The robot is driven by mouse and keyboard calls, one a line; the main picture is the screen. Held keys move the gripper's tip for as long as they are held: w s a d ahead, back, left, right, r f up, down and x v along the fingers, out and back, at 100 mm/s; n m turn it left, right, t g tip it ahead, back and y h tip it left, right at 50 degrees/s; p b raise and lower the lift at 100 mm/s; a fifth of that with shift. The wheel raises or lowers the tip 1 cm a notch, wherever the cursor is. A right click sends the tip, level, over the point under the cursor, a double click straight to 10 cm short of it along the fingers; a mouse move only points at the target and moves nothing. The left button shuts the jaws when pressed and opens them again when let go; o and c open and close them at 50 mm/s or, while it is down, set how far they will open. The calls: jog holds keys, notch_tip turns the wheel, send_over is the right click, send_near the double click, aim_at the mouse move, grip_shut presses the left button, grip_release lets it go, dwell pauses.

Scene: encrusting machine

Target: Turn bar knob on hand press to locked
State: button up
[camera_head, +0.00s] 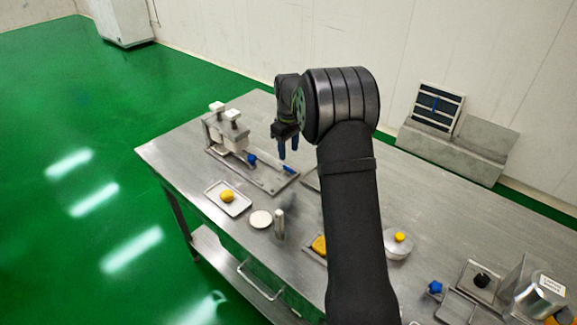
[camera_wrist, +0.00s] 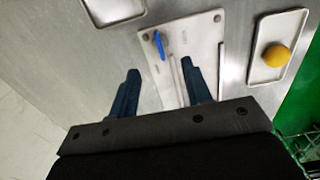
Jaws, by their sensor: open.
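The hand press (camera_head: 230,133) stands at the far left of the steel table, with pale blocks on a flat base plate (camera_head: 262,178). A blue bar knob (camera_head: 288,169) lies at the plate's right end; it also shows in the wrist view (camera_wrist: 159,45), tilted near the plate's end. A second, rounder blue knob (camera_head: 252,160) sits closer to the blocks. My gripper (camera_head: 288,152) is open and empty, its blue fingers pointing down above the plate's right end. In the wrist view the fingers (camera_wrist: 160,67) are spread apart, with the bar knob beyond and between them, apparently not touched.
A tray with a yellow ball (camera_head: 227,196) lies in front of the press; the ball also shows in the wrist view (camera_wrist: 277,56). A white disc (camera_head: 261,220) and an upright metal cylinder (camera_head: 279,224) stand nearby. More machine parts (camera_head: 482,280) crowd the right end.

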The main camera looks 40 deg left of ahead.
aim_at(289, 170)
notch_tip(289, 170, down, 8)
jog(key=shift+r, duration=0.15)
grip_shut()
dwell(0.3)
